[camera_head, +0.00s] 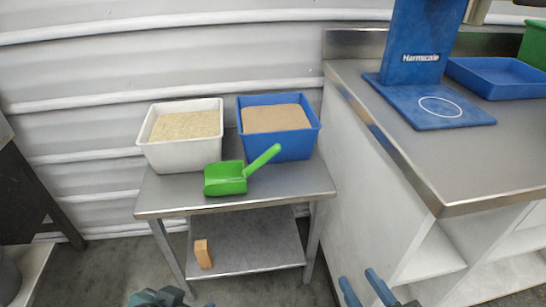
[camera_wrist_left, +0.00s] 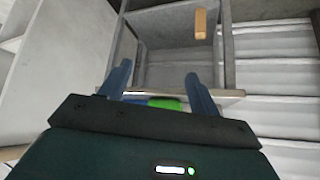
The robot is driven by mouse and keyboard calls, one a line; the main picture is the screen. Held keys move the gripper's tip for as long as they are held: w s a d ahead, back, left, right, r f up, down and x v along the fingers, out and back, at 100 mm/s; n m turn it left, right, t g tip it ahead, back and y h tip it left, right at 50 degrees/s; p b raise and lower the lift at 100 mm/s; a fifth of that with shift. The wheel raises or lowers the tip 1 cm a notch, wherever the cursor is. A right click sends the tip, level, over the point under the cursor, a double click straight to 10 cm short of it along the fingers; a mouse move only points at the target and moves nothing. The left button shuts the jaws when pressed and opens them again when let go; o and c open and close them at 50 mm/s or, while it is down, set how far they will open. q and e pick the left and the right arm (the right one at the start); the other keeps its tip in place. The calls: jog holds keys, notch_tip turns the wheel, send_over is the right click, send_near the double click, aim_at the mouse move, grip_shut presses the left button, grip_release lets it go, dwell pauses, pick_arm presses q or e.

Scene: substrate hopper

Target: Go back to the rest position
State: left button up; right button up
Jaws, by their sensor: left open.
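My right gripper (camera_head: 358,276) shows at the bottom edge of the head view, right of the small table. Its two blue fingers stand apart with nothing between them. My left gripper (camera_wrist_left: 158,72) shows in the left wrist view with its two blue fingers spread and empty. In the head view only a dark teal part of my left arm shows at the bottom edge. The green scoop (camera_head: 225,178) lies on the small steel table (camera_head: 290,184), in front of the two bins. Part of the scoop (camera_wrist_left: 165,104) shows beyond the left fingers.
A white bin (camera_head: 172,157) and a blue bin (camera_head: 292,146) hold granular material on the table. A wooden block (camera_head: 203,253) stands on the lower shelf. At right, a counter (camera_head: 440,165) bears a blue scale (camera_head: 430,105) and a blue tray (camera_head: 500,92).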

pick_arm(q)
jog(key=w+d+r+m+t+h+b, duration=0.3)
jog(key=d+t+h+b, duration=0.6)
jog(key=b, duration=0.4)
pick_arm(e)
jog(key=a+f+n+t+y, duration=0.2)
jog(key=a+f+t+y, duration=0.1)
jog(key=f+y, duration=0.1)
pick_arm(q)
jog(key=s+a+r+n+g+y+p, duration=0.1)
jog(key=r+p, duration=0.5)
jog(key=p, duration=1.3)
jog(key=s+a+r+n+g+y+p, duration=0.1)
jog(key=a+r+g+y+p, duration=0.3)
jog(key=p, duration=1.6)
notch_tip(320, 180, up, 2)
jog(key=shift+s+a+r+n+g+y, duration=0.2)
jog(key=shift+n+g+y, duration=0.3)
jog(key=shift+y, duration=0.5)
pick_arm(e)
jog(key=s+d+r+m+g+h, duration=0.1)
jog(key=d+r+m+g+h, duration=0.2)
jog(key=r, duration=0.8)
jog(key=d+g+h, duration=0.2)
jog(key=g+h, duration=0.1)
jog(key=g, duration=0.1)
jog(key=shift+s+r, duration=0.15)
jog(key=shift+r, duration=0.25)
